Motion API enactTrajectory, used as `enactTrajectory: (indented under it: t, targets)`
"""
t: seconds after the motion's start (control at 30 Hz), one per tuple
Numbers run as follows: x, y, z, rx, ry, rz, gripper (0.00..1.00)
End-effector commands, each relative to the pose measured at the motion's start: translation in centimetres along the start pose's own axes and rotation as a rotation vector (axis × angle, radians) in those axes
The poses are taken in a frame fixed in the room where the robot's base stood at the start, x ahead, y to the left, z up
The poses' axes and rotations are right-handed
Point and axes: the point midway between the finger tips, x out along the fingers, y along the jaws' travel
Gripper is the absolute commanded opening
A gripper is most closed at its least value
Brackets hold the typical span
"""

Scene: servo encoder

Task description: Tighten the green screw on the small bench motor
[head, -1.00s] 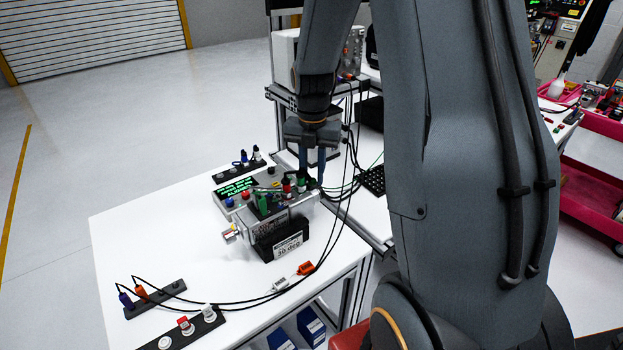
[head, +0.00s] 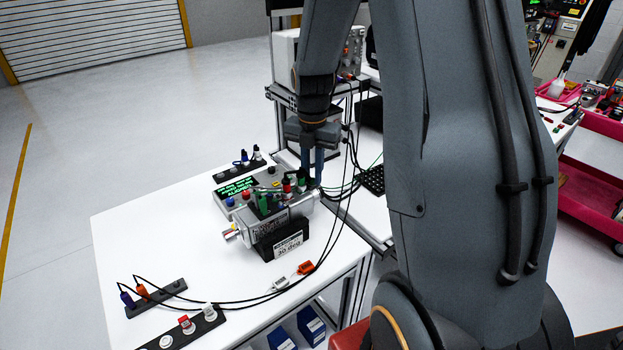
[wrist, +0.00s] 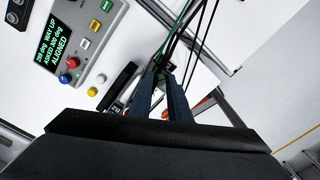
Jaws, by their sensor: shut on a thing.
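The small bench motor (head: 272,216) is a silver body on a black base with a "30 deg" label, standing on the white bench. Green, red and black caps stick up from its right end. My gripper (head: 312,184) points straight down there, its blue-grey fingers shut on what appears to be the green screw. The fingers hide most of the screw, so how far it is seated cannot be told. In the wrist view my gripper's fingertips (wrist: 162,76) come close together beside cables, with the screw hidden.
A display box (head: 236,188) shows green text; "ALIGNED" is readable in the wrist view. Black and green cables run close to my gripper. An orange connector (head: 306,268) and a switch strip (head: 187,328) lie toward the front. The bench's left side is clear.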

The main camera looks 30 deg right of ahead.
Motion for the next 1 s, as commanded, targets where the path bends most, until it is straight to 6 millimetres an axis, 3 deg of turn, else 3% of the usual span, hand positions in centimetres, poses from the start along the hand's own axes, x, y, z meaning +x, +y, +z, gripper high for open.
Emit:
enactTrajectory:
  t: [1.0]
  targets:
    - [-0.07,-0.01,-0.02,0.586,0.0,0.0,0.0]
